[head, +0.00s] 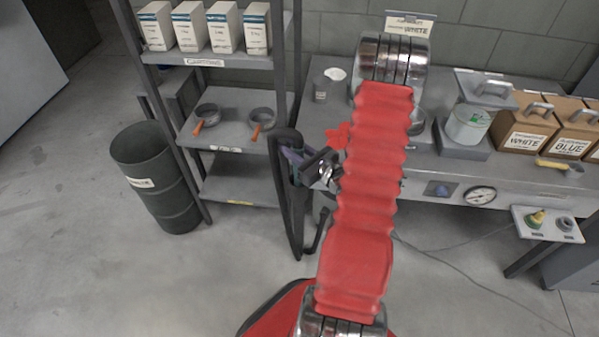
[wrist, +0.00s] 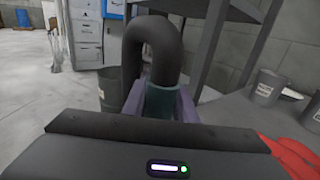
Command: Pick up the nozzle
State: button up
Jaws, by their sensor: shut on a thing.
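What I take for the nozzle is a thick black pipe bent into an upside-down U. In the wrist view the nozzle (wrist: 158,28) arches up in front of my gripper (wrist: 160,103). Its lower part has a teal sleeve between my purple-grey fingers, which are shut on it. In the head view the nozzle (head: 283,137) shows as a dark bend beside the shelf rack, and my gripper (head: 298,162) is partly hidden behind my wrist. The lower end of the nozzle is hard to make out.
A grey shelf rack (head: 222,62) with boxes and pans stands close on the left, beside a dark bin (head: 157,175). A grey workbench (head: 440,175) with a can (head: 466,124) and cartons (head: 524,127) lies right. The floor at front left is clear.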

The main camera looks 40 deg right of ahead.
grip_shut()
jog(key=shift+r, duration=0.15)
notch_tip(320, 180, up, 18)
dwell(0.8)
dwell(0.6)
notch_tip(320, 180, up, 10)
dwell(1.7)
jog(key=shift+f, duration=0.2)
